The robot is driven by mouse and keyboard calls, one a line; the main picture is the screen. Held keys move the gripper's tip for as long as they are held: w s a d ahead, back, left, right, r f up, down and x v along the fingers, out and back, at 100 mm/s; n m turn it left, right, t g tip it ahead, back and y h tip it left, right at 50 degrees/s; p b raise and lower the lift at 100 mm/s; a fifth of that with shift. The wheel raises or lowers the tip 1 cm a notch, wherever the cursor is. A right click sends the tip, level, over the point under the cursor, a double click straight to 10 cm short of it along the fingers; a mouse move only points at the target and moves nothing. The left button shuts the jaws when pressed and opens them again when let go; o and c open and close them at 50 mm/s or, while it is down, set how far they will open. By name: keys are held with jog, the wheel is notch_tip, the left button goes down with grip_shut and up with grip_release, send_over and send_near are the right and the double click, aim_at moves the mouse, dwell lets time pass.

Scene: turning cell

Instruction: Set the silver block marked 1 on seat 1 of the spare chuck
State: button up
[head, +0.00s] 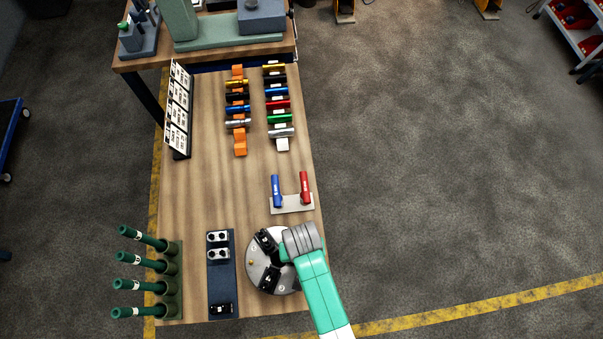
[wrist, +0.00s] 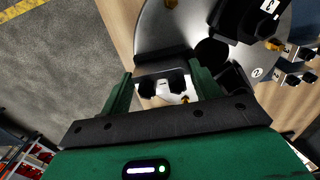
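Black blocks (head: 267,240) and (head: 269,279) sit on the chuck's other seats. The chuck also shows in the wrist view (wrist: 185,22), with a label 2 on its face. My arm hides the held block and its seat in the head view.
Green-handled tools (head: 141,286) stand at the left. A stand with blue and red handles (head: 291,203) is behind the chuck. Bare bench lies between them.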

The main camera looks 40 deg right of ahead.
jog(key=shift+o, duration=0.9)
jog(key=shift+f, duration=0.1)
jog(key=shift+f, duration=0.1)
notch_tip(320, 180, up, 8)
jog(key=shift+d+r, duration=0.1)
